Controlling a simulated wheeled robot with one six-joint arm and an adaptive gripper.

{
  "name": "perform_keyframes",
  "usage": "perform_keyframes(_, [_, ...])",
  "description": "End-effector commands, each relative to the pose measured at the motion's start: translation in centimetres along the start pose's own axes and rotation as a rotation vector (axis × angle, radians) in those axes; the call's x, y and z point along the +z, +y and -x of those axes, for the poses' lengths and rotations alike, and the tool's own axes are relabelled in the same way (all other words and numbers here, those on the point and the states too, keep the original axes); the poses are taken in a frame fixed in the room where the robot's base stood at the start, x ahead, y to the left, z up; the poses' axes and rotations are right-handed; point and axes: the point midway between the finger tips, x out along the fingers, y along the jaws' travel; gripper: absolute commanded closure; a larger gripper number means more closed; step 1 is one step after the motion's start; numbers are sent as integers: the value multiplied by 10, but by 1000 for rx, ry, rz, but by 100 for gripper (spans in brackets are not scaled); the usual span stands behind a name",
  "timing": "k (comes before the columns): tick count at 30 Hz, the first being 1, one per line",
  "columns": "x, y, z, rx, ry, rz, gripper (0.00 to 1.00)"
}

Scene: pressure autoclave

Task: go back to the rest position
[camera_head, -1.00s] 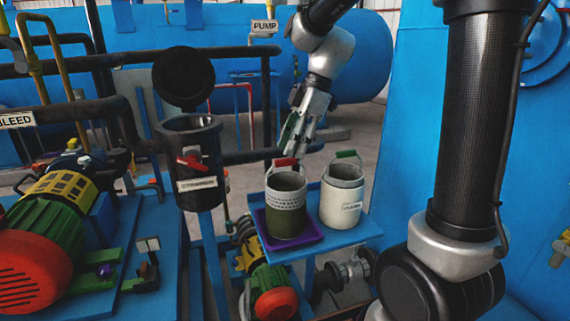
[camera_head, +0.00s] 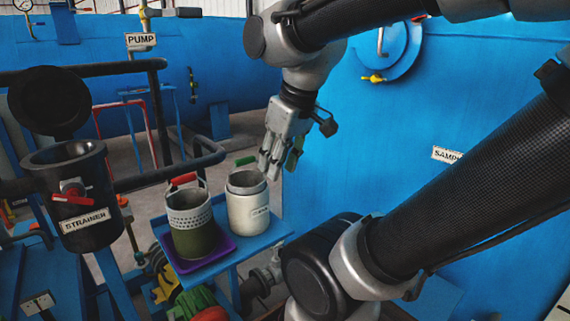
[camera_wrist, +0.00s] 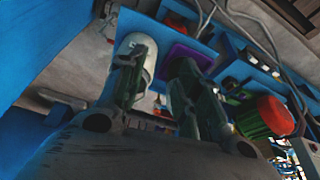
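My gripper (camera_head: 280,170) hangs from the arm in the upper middle of the head view, above and right of the white canister (camera_head: 248,208). It holds nothing that I can see. In the wrist view its two fingers (camera_wrist: 162,64) stand apart with a gap between them. The white canister has a green handle and stands on a small blue table (camera_head: 268,233). A perforated basket (camera_head: 190,212) with a green lower part and a red handle stands on a purple tray (camera_head: 222,246) beside it.
A black strainer (camera_head: 75,205) with its round lid (camera_head: 48,102) raised stands at left. A green and red motor (camera_wrist: 265,118) shows in the wrist view.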

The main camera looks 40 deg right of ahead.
Motion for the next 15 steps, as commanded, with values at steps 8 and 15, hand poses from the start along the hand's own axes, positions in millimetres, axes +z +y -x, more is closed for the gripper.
perform_keyframes(8, [16,6,-2,35,31,-136,66])
perform_keyframes(15, [16,6,-1,33,30,-133,66])
